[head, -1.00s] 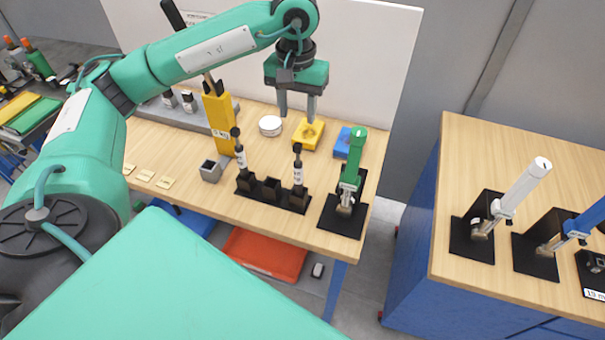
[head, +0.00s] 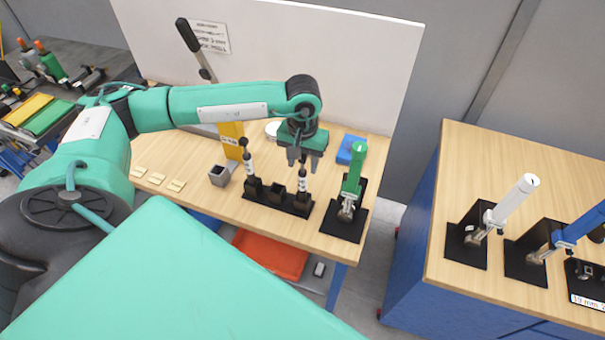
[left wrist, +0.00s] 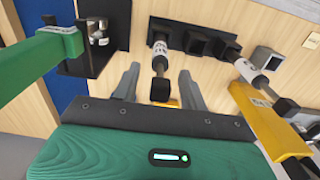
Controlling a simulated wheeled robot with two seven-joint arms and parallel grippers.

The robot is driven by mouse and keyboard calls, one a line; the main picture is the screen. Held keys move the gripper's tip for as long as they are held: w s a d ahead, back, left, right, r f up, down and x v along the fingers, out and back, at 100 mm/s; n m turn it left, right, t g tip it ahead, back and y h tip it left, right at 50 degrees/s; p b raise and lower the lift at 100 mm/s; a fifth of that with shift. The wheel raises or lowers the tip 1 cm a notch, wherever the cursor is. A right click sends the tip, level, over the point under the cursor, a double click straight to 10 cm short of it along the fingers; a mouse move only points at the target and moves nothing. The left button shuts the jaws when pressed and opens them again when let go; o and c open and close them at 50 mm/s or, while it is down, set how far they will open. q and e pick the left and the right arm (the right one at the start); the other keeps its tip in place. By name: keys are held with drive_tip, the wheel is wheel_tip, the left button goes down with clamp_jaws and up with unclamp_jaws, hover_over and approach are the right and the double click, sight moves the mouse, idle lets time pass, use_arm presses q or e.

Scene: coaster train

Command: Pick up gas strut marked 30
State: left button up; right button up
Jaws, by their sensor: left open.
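Two small gas struts with black ends and white labels stand upright in a black three-socket rack (head: 282,204). One is the right strut (head: 302,183), and the other is the left strut (head: 249,166). I cannot read the number on either label. My left gripper (head: 303,158) is open just above the right strut. In the left wrist view the right strut (left wrist: 160,62) shows between the open fingers (left wrist: 160,88), its black top toward the gripper. The left strut (left wrist: 253,76) lies outside the fingers there. The middle socket is empty. My right gripper is out of view.
A green clamp tool on a black base (head: 343,217) stands right of the rack. A yellow block (head: 231,138) and a grey square cup (head: 220,175) stand left. A blue piece (head: 346,150) lies behind. Another bench (head: 455,170) is at right.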

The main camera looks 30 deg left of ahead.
use_arm(q)
drive_tip(key=shift+f, duration=0.6)
clamp_jaws()
